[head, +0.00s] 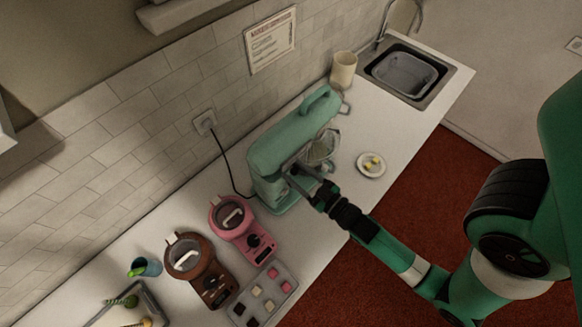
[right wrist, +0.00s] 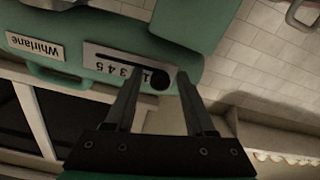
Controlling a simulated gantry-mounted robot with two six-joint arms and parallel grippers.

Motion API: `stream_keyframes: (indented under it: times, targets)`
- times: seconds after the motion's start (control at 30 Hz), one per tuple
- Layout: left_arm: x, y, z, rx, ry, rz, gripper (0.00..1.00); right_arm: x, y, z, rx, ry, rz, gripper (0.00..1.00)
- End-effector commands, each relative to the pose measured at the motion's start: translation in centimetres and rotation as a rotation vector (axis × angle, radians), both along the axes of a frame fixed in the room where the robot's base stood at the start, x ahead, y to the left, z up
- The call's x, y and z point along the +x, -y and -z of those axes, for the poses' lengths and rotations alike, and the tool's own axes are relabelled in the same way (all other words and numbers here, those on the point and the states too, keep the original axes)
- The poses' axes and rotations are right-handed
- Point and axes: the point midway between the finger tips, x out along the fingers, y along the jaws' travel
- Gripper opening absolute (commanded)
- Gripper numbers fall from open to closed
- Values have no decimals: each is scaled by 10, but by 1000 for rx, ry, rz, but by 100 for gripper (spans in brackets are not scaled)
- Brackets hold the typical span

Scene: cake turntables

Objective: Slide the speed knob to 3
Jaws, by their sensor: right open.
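The mint-green stand mixer (head: 290,140) stands on the counter against the tiled wall. In the right wrist view its side carries a pale speed scale (right wrist: 110,63) with a dark slot and upside-down numbers. The round black speed knob (right wrist: 160,78) sits at the right end of the slot, beside the 1. My right gripper (head: 303,180) is at the mixer's near side. In the right wrist view my right gripper (right wrist: 156,76) is open, its two fingers either side of the knob in the picture. I cannot tell whether either finger touches it. My left gripper is out of view.
A glass bowl (head: 322,147) is at the mixer. A small plate (head: 371,164) lies right of it. Pink (head: 243,228) and brown (head: 199,270) appliances and a tray of small squares (head: 263,297) stand to the left. A sink (head: 405,74) is at the far end.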

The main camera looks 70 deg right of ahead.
Motion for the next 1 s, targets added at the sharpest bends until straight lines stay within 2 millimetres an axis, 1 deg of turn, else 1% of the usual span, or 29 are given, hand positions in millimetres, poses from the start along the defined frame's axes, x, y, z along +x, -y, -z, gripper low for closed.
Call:
stream_keyframes:
  times: [0.2, 0.37, 0.5, 1.0]
  targets:
    - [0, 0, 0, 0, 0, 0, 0, 0, 0, 0, 0, 0, 0, 55]
    - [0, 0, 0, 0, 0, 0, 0, 0, 0, 0, 0, 0, 0, 26]
    - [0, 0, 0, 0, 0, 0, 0, 0, 0, 0, 0, 1, 0, 1]
    - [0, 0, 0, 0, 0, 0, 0, 0, 0, 0, 0, 1, 0, 0]
